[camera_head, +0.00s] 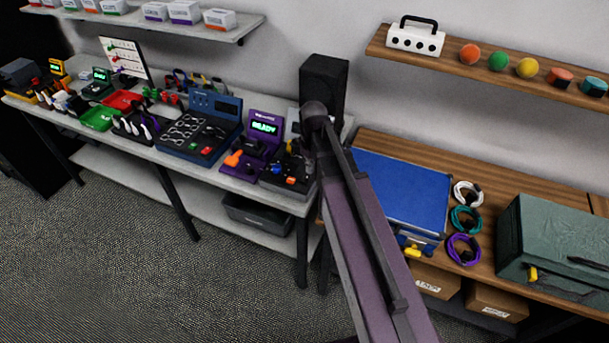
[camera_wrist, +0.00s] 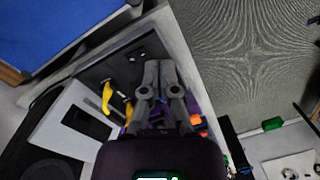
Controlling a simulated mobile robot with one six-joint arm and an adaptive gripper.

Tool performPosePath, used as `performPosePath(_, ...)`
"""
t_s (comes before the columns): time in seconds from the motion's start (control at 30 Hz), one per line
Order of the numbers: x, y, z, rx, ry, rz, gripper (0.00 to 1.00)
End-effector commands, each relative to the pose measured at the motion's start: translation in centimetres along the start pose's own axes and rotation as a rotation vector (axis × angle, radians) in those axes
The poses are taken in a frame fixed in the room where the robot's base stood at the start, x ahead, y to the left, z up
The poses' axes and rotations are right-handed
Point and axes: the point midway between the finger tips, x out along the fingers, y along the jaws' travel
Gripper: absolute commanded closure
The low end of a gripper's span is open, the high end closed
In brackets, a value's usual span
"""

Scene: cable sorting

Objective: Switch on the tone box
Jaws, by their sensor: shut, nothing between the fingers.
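A light grey housing with a dark, unlit screen (camera_wrist: 85,122) stands on a black base plate (camera_wrist: 117,68) in the wrist view. It looks like the tone box, but I can read no label. Yellow parts (camera_wrist: 107,97) stick up from the plate. My gripper (camera_wrist: 161,70) is shut and empty, over the plate; I cannot tell whether it touches anything. In the head view my arm hides my gripper and much of this unit; its black base with coloured parts (camera_head: 291,181) shows left of my arm.
A purple unit with a lit green READY display (camera_head: 264,128) stands close on the left. A black speaker (camera_head: 324,82) is behind. A blue case (camera_head: 400,185) and coiled cables (camera_head: 465,220) lie on the wooden bench at right. The bench left is crowded.

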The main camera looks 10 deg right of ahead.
Motion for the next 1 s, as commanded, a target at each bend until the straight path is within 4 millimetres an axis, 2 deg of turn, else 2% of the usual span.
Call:
performPosePath(0.03, -0.7, 0.9, -1.4, -0.050, -0.003, -0.007, 1.00)
performPosePath(0.1, -1.1, 1.6, -2.6, -0.126, -0.006, -0.017, 1.00)
performPosePath(0.4, -2.5, 3.7, -6.1, -0.368, -0.011, -0.048, 1.00)
performPosePath(0.6, -2.7, 4.1, -6.7, -0.427, -0.011, -0.056, 1.00)
performPosePath(1.0, -2.6, 4.1, -6.7, -0.431, -0.011, -0.056, 1.00)
